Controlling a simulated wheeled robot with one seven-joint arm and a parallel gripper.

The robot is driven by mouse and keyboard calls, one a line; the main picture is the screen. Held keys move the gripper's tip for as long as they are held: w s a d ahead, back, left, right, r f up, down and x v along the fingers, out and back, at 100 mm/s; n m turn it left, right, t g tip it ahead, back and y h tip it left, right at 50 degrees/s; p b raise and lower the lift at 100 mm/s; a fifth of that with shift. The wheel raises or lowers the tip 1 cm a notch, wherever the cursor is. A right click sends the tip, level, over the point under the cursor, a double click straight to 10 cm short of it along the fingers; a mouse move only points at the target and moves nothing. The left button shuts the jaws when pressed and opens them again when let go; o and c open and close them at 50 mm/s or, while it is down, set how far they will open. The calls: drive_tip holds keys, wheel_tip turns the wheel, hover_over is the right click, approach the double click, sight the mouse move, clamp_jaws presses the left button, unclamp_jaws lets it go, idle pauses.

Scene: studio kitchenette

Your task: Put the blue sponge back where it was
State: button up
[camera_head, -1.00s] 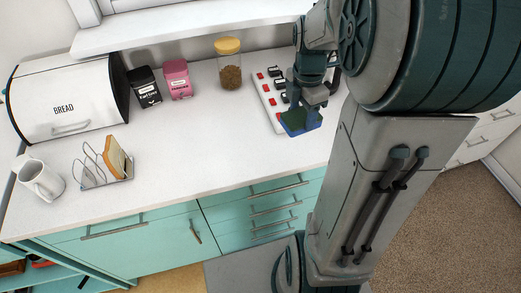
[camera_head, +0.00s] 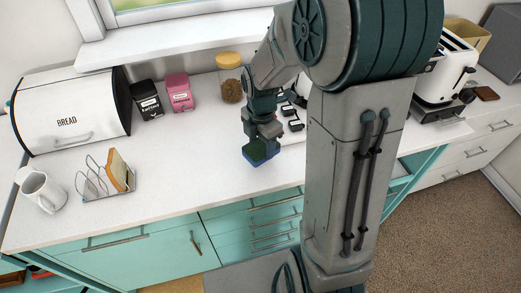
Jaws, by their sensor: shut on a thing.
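The blue sponge (camera_head: 252,161), with a dark green upper side, is in my gripper (camera_head: 262,146). My gripper is shut on it and points down over the white countertop, near the front part of the counter. I cannot tell whether the sponge touches the counter or hangs just above it. A white rack with black and red parts (camera_head: 294,124) lies behind and to the right of my gripper, partly hidden by my arm.
A jar with a yellow lid (camera_head: 231,90), a pink tin (camera_head: 179,93) and a black tin (camera_head: 147,99) stand at the back. The bread bin (camera_head: 70,115), toast rack (camera_head: 108,180) and mug (camera_head: 41,188) are at left. Mid-counter (camera_head: 185,155) is clear. A toaster (camera_head: 444,68) stands at right.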

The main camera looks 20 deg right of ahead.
sight(261, 146)
drive_tip(key=shift+f, duration=2)
drive_tip(key=shift+f, duration=0.25)
drive_tip(key=o, duration=1)
drive_tip(key=shift+r, duration=0.1)
